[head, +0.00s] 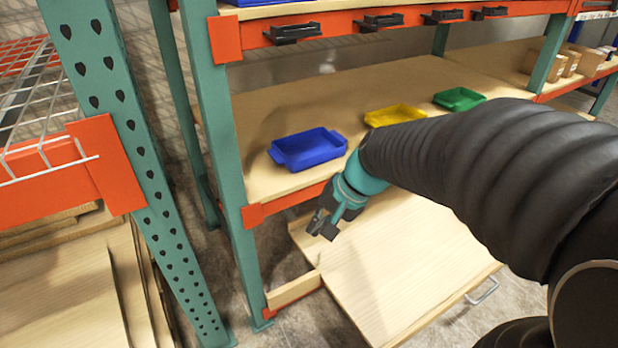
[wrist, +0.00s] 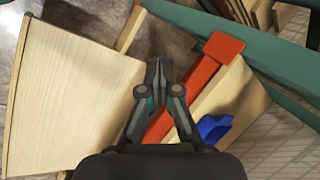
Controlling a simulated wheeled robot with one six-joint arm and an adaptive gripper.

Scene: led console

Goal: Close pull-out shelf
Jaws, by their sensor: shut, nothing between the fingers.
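The pull-out shelf (head: 400,270) is a pale wooden board low in the teal and orange rack. It sticks out toward the front, with a metal handle (head: 484,291) on its front edge. In the wrist view the shelf (wrist: 70,95) fills the left side. My gripper (head: 322,225) is above the shelf's left rear part, close to the rack's orange beam. In the wrist view my gripper (wrist: 158,72) has its fingertips together with nothing between them. My arm hides part of the shelf's right side in the head view.
A blue tray (head: 308,148), a yellow tray (head: 394,115) and a green tray (head: 459,98) stand on the fixed shelf above. A teal post (head: 222,150) rises left of my gripper. Another rack with an orange beam (head: 70,172) stands at the left. Bare floor shows at the lower right.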

